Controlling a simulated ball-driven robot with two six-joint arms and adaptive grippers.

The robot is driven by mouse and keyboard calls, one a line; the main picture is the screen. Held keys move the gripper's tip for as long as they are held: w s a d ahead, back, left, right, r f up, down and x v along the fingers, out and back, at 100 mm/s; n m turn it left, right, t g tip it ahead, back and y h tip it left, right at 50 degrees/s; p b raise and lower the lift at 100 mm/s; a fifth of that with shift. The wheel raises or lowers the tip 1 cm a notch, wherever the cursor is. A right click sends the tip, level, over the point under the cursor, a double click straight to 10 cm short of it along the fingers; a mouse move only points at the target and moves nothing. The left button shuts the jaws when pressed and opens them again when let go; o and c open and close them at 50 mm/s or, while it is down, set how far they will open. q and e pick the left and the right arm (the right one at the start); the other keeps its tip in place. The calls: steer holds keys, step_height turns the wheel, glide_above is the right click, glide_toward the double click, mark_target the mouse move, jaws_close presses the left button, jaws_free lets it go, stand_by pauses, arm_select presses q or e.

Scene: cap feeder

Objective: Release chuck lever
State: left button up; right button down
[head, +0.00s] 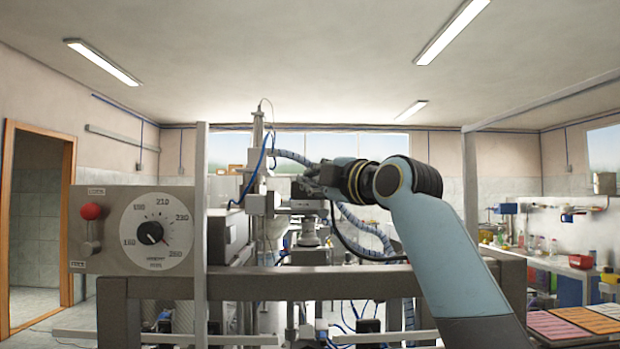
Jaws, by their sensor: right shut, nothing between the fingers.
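My right arm comes in from the lower right and bends left at the wrist. My right gripper (308,183) is a dark shape against the machine's upper parts; it is shut and holds nothing. A vertical machine head (258,180) with blue hoses stands just left of the gripper. A grey round fitting (309,232) sits below the gripper. A lever with a red knob (91,211) stands on the grey control panel (120,262) at the left, well away from the gripper. I cannot tell for sure which part is the chuck lever. My left gripper is out of view.
A dial (156,231) with a black pointer knob is on the panel. A grey frame rail (270,284) crosses in front of the machine, with an upright post (200,200) at its left. Hoses loop under my right wrist. A workbench (560,262) with small items stands at the right.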

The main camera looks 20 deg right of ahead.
steer(key=p+x, duration=0.4)
steer(key=x, duration=0.5)
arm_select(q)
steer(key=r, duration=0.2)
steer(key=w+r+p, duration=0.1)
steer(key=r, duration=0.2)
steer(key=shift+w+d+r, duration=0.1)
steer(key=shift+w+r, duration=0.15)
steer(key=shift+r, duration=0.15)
arm_select(e)
steer(key=d, duration=0.2)
steer(key=s+d+f, duration=0.1)
steer(key=d, duration=0.1)
steer(key=shift+w+a, duration=0.1)
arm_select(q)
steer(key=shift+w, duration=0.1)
